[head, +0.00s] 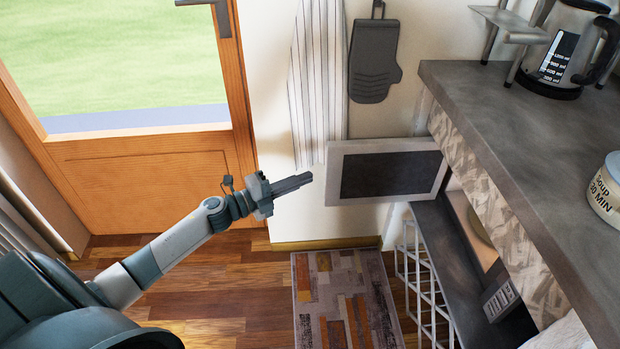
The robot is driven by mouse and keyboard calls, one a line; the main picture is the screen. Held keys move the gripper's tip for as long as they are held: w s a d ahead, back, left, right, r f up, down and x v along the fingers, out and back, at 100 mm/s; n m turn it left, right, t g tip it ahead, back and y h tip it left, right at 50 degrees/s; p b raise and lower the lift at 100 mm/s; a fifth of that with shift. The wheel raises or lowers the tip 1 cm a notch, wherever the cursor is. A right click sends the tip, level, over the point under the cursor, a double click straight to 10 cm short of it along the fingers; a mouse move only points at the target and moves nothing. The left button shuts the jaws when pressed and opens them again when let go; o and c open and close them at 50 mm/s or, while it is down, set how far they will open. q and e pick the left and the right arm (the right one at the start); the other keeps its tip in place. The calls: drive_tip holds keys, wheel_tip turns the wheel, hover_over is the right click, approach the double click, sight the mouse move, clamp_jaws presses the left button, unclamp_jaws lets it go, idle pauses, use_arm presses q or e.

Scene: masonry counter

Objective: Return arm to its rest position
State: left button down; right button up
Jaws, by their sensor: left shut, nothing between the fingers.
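My left arm comes in from the lower left and reaches toward the middle of the head view. My left gripper (292,183) is shut and empty, its fingers together and pointing right. It hangs in the air in front of the white wall, just left of an open door panel (388,174) with a pale frame and dark centre. I cannot tell whether the fingertips touch the panel, but a small gap shows in the picture. My right gripper is not in view.
A masonry counter (520,140) on the right bears a kettle (563,50) and a soup pot (606,190). Below it are an open compartment and a white wire rack (425,290). A grey mitt (374,62) hangs on the wall. A patterned rug (345,300) lies on the wooden floor.

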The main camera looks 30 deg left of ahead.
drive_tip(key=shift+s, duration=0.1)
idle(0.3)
